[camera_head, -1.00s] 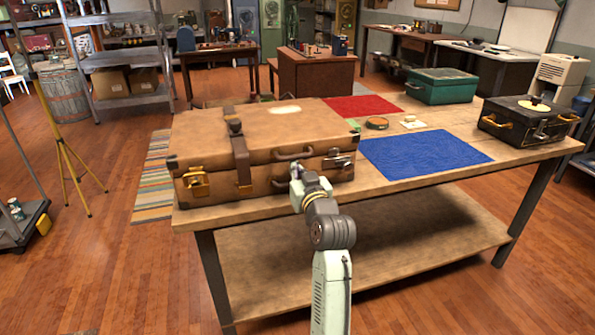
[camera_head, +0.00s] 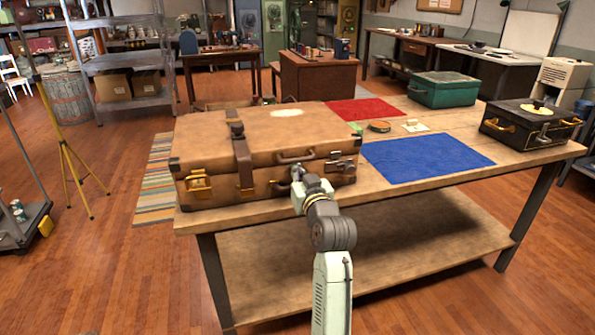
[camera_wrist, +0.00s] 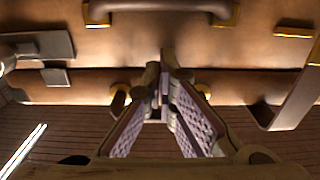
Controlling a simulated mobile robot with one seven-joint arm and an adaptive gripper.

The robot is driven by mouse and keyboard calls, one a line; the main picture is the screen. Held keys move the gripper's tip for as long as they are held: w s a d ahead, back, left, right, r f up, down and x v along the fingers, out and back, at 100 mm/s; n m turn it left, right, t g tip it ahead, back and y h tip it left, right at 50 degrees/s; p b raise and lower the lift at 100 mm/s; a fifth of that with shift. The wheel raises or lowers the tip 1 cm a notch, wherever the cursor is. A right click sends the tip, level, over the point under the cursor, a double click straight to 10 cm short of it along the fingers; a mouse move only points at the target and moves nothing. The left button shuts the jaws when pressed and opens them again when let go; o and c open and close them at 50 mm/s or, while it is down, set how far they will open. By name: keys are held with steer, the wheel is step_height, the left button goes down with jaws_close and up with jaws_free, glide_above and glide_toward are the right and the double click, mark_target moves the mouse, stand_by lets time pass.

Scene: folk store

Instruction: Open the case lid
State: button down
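The brown leather case (camera_head: 210,135) lies on the wooden table with its lid down. A strap (camera_head: 242,165) crosses its left part, a brass latch (camera_head: 199,182) is at the front left, and a metal latch (camera_head: 339,165) is at the front right. My gripper (camera_head: 297,172) is at the case's front, near its handles. In the wrist view, my gripper's two padded fingers (camera_wrist: 166,78) point at the case front with a narrow gap between them and nothing visible inside. A handle (camera_wrist: 160,5) shows at the top edge. Contact with the case cannot be told.
To the case's right on the table (camera_head: 450,190) are a blue cloth (camera_head: 425,162), a red cloth (camera_head: 362,110), a small round tin (camera_head: 379,127), a green case (camera_head: 443,89) and a black box (camera_head: 530,125). The table's front edge lies below my gripper.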

mark_target(298, 151)
steer(key=shift+r+p, duration=0.95)
steer(key=shift+r, duration=0.45)
steer(key=shift+r+p, duration=1)
steer(key=shift+r, duration=0.4)
steer(key=shift+w+r+p, duration=0.2)
steer(key=shift+r+p, duration=0.65)
steer(key=shift+r, duration=0.35)
